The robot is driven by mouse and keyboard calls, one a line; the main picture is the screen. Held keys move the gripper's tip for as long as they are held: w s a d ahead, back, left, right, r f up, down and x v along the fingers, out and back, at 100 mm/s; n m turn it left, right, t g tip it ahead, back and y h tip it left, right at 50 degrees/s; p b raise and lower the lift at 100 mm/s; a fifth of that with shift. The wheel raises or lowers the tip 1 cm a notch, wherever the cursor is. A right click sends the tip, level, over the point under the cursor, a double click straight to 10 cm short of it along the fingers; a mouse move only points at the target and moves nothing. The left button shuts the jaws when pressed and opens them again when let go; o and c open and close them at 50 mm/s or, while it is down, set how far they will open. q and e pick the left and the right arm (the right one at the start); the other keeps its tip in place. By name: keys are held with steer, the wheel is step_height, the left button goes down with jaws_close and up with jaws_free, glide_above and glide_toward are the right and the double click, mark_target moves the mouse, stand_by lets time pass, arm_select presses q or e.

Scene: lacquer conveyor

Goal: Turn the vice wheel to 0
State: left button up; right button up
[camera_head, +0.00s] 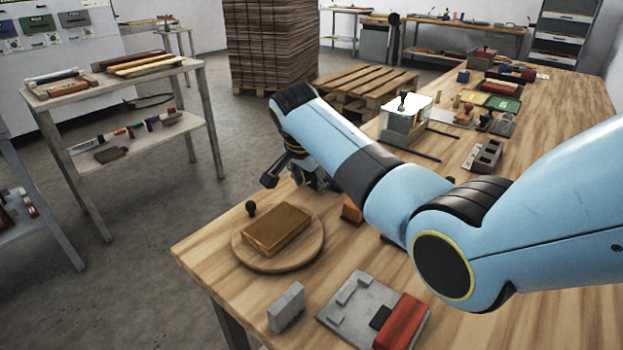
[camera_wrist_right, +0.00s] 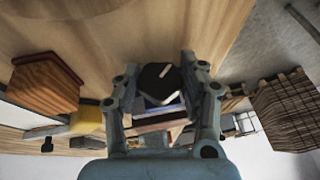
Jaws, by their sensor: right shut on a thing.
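My right gripper (camera_head: 297,172) is at the left edge of the wooden table, with its fingers pointing down. In the right wrist view, my right gripper (camera_wrist_right: 160,78) has its two fingers on either side of a dark, rounded piece with a short white mark, which appears to be the vice wheel (camera_wrist_right: 154,84). The gripper is shut on it. The mark slants, and I can read no numbers. A bluish and brown body shows below the wheel. In the head view my gripper and arm hide the wheel and most of the vice. My left gripper is not in view.
A grey fixture with a red block (camera_head: 402,321) and a grey block (camera_head: 286,307) lie nearer. A clear box (camera_head: 405,125) stands farther back.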

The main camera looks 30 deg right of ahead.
steer(key=shift+r+g, duration=0.15)
steer(key=shift+g, duration=0.25)
steer(key=shift+w+a+g+h, duration=0.1)
steer(key=shift+w+g+h, duration=0.05)
steer(key=shift+g+h, duration=0.2)
steer(key=shift+f+n+g+h+b, duration=0.3)
steer(key=shift+n+g+b, duration=0.1)
steer(key=shift+g+b, duration=0.35)
steer(key=shift+r+g, duration=0.15)
steer(key=shift+g, duration=0.25)
steer(key=o, duration=1.2)
